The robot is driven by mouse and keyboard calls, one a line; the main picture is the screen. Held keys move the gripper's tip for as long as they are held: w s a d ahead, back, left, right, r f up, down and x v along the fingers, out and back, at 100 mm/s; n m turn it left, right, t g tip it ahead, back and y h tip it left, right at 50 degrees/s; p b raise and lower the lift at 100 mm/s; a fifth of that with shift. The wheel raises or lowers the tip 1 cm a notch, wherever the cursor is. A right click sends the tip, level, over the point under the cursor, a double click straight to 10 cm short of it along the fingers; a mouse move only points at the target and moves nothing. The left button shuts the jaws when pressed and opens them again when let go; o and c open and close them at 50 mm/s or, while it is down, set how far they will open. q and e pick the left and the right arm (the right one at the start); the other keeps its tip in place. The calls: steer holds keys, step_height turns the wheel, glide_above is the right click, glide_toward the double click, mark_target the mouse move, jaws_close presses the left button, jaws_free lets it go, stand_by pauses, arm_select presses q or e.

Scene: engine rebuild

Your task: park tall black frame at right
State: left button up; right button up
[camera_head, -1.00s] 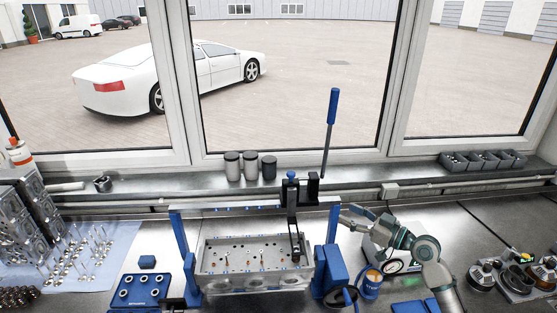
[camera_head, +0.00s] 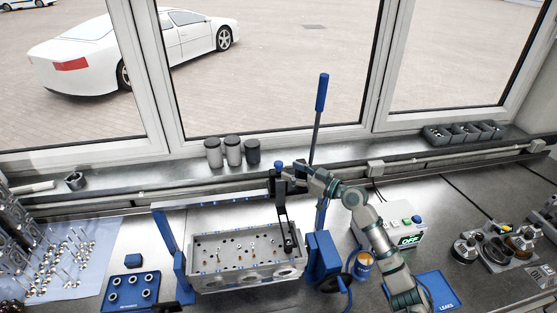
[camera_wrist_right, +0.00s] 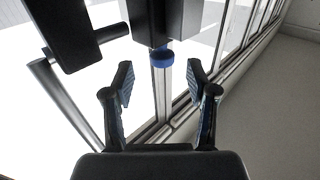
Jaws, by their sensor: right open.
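The tall black frame (camera_head: 282,206) hangs from the cross rail of the blue stand, its lower end over the right part of the grey cylinder head (camera_head: 235,274). A blue knob (camera_head: 279,164) tops it. My right gripper (camera_head: 291,171) is at the frame's top, just right of the knob. In the right wrist view my right gripper (camera_wrist_right: 160,84) is open with nothing between its fingers. The blue knob (camera_wrist_right: 162,57) shows ahead of the gap, under a black block (camera_wrist_right: 165,18) of the frame. My left gripper is not in view.
The cross rail (camera_head: 225,200) spans between blue posts. A blue-handled lever (camera_head: 318,125) rises behind my right arm. A box with a display (camera_head: 405,236), a blue cup (camera_head: 363,264) and a blue tray (camera_head: 438,291) are on the right. Dark jars (camera_head: 233,152) stand on the sill.

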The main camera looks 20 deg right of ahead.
mark_target(282, 164)
steer(key=p+x, duration=0.1)
steer(key=x, duration=0.3)
steer(key=shift+w+a+r, duration=0.2)
steer(key=shift+w+a, duration=0.05)
steer(key=shift+w+a+f, duration=0.15)
steer(key=shift+w+a, duration=0.15)
steer(key=shift+w, duration=0.25)
jaws_close()
steer(key=s+d+b, duration=0.2)
steer(key=d+b, duration=0.7)
steer(key=shift+s+d+r, duration=0.25)
steer(key=shift+s+d, duration=0.05)
steer(key=shift+s, duration=0.05)
steer(key=shift+c, duration=0.2)
jaws_free()
steer(key=shift+d, duration=0.15)
steer(key=shift+o, duration=0.2)
steer(key=shift+d+f, duration=0.25)
steer(key=shift+d, duration=0.15)
